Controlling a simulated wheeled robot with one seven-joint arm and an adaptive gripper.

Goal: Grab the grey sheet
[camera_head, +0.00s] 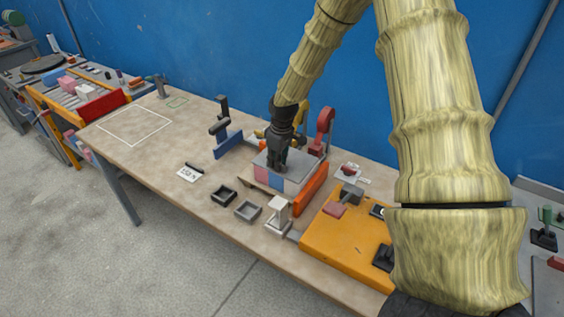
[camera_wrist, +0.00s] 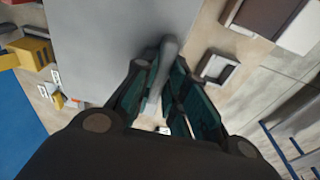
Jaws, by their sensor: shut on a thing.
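The grey sheet (camera_head: 304,164) is a flat plate on top of a low stack with pink and blue sides (camera_head: 268,178), on the workbench. In the wrist view the sheet (camera_wrist: 100,35) fills the upper left and middle. My gripper (camera_head: 277,166) points down at the sheet. In the wrist view my gripper (camera_wrist: 162,92) is shut on a grey upright bar-like part of the sheet, between its two dark fingers. Whether the sheet is clear of the stack beneath cannot be told.
An orange-red bar (camera_head: 312,187) and a red clamp-like part (camera_head: 323,130) stand close on the right. A blue plate (camera_head: 228,145) stands on the left. The bench's left part, with a white outline (camera_head: 136,108), is clear.

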